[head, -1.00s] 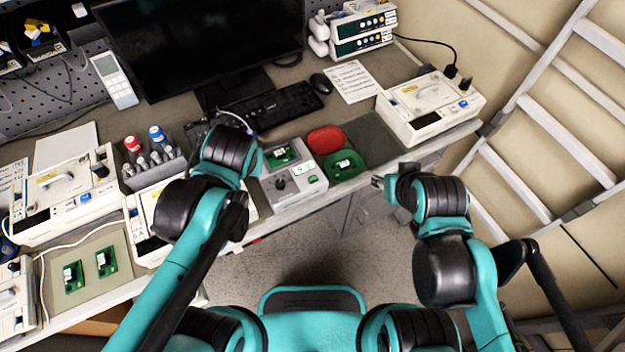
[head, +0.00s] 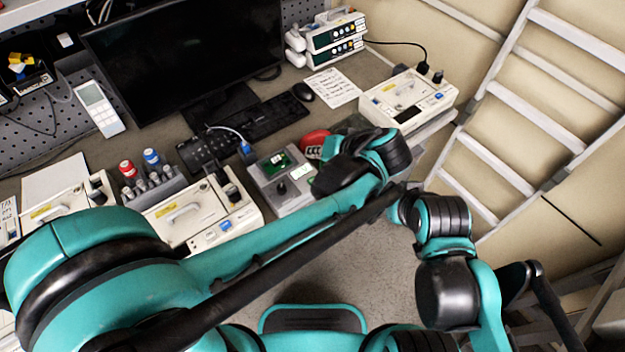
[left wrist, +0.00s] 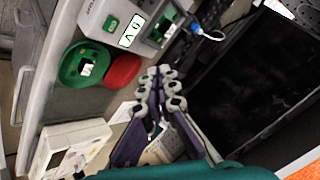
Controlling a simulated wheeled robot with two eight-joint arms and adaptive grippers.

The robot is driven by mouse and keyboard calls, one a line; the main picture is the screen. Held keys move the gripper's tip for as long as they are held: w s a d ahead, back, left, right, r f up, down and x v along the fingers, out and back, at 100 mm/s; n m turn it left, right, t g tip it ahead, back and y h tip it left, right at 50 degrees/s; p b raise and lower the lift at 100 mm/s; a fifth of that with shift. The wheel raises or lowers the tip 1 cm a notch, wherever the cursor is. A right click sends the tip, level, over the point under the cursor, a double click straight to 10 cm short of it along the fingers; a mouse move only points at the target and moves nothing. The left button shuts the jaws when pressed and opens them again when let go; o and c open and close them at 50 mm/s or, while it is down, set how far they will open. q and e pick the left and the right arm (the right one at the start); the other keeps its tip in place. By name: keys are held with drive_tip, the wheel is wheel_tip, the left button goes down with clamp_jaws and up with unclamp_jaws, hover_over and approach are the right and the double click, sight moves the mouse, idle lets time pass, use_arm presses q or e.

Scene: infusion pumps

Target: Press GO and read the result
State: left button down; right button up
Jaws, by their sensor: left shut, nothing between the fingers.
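The grey tester (head: 268,184) sits on the bench in front of the keyboard, with a green board (head: 278,160) on top, a black knob and a lit display (head: 300,173). In the left wrist view the tester (left wrist: 150,12) is at the top. Its green GO button (left wrist: 111,24) is beside the lit display (left wrist: 131,31), whose characters are rotated and too small to read surely. My left gripper (left wrist: 161,76) is shut and empty, apart from the tester; in the head view its wrist hides its fingers. My right gripper (head: 402,205) is mostly hidden behind my left arm.
A red dish (left wrist: 123,71) and a green dish (left wrist: 75,62) holding a small board lie beside the tester. White pumps (head: 408,98) stand right and left. A keyboard (head: 262,121), monitor and ladder are behind and to the right.

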use_arm(q)
wheel_tip(320, 180, down, 7)
drive_tip(key=b, duration=0.6)
drive_tip(key=shift+f, duration=0.2)
drive_tip(key=shift+f+b, duration=0.5)
drive_tip(key=shift+f, duration=0.25)
idle(0.6)
drive_tip(key=shift+f, duration=0.35)
drive_tip(key=shift+f+b, duration=0.45)
drive_tip(key=shift+b, duration=0.1)
idle(0.4)
drive_tip(key=shift+r, duration=0.1)
drive_tip(key=shift+r+p, duration=0.7)
drive_tip(key=shift+r, duration=0.05)
